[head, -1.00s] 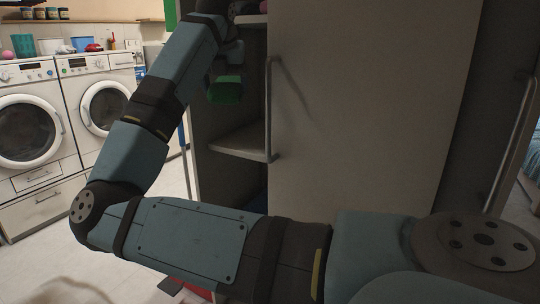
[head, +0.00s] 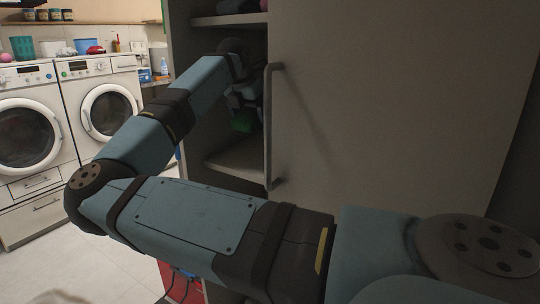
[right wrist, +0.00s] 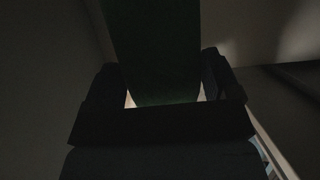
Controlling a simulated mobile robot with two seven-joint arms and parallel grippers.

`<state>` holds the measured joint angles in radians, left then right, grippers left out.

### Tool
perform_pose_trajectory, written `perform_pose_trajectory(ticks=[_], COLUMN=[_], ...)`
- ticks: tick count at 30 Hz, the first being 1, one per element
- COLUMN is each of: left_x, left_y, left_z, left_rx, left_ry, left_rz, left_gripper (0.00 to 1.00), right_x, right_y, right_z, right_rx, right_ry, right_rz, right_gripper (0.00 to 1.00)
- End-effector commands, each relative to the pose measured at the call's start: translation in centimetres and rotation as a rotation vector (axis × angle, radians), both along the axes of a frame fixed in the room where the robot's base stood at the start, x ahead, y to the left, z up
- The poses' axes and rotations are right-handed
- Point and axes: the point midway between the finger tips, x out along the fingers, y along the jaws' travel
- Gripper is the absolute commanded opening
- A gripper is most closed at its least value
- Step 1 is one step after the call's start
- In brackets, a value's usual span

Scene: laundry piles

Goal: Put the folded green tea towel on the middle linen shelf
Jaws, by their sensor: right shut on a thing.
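The folded green tea towel (head: 242,121) shows as a small dark green patch below my right gripper (head: 243,108), inside the linen cupboard. In the right wrist view the towel (right wrist: 157,55) stretches away between the two dark fingers of the gripper (right wrist: 160,95), which is shut on it. The middle shelf (head: 238,160) is a pale board a little below the towel, and a gap seems to remain between them. My right arm and the cupboard door hide part of the shelf. My left gripper does not show.
The cupboard door (head: 390,90) with its vertical handle (head: 270,130) stands close to the right of my gripper. An upper shelf (head: 230,20) with dark folded things is above. Two washing machines (head: 110,105) stand at the left. A red thing (head: 180,285) is low beside the cupboard.

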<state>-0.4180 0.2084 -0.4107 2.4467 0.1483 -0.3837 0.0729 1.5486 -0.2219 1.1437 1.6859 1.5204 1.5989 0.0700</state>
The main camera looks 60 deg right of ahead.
Motion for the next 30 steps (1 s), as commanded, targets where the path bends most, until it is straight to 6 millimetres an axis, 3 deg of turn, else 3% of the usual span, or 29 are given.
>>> perform_pose_trajectory(ticks=[8,14,19,22,30], left_x=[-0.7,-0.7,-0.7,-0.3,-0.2], left_y=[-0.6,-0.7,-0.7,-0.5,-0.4], left_z=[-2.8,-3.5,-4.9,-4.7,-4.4], left_rx=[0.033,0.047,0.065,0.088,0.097], left_ry=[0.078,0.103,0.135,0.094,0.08], left_rz=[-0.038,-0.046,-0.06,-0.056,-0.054], left_gripper=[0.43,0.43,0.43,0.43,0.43], right_x=[0.0,0.0,-0.1,0.0,0.0], right_y=[-0.1,-0.1,-0.1,-0.1,-0.1], right_z=[-4.3,-5.8,-8.4,-9.9,-10.2], right_rx=[-0.001,0.0,0.0,-0.001,-0.001], right_ry=[0.004,0.002,0.004,0.003,0.002], right_rz=[-0.009,-0.009,-0.009,-0.009,-0.009], right_gripper=[0.58,0.58,0.58,0.58,0.58])
